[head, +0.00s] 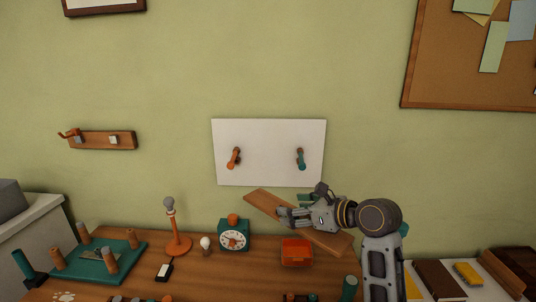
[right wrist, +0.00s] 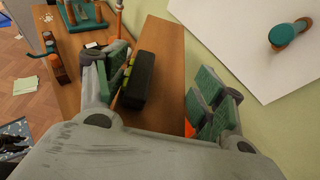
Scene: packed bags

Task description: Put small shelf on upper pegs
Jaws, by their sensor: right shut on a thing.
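The small shelf (head: 268,204) is a plain wooden plank, tilted down to the right in the head view, in front of the wall just below the white board (head: 268,178). It also shows in the right wrist view (right wrist: 163,55). My right gripper (head: 288,216) is shut on the shelf; in the wrist view, its green-padded fingers lie on either side of the plank. A dark block (right wrist: 140,82) with yellowish knobs shows against the plank between them. An orange peg (head: 233,159) and a teal peg (head: 300,159) stick out of the board, both bare. My left gripper is not in view.
A wooden hook rack (head: 95,140) hangs at left, a corkboard (head: 455,96) at upper right. The wall around the pegs is clear.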

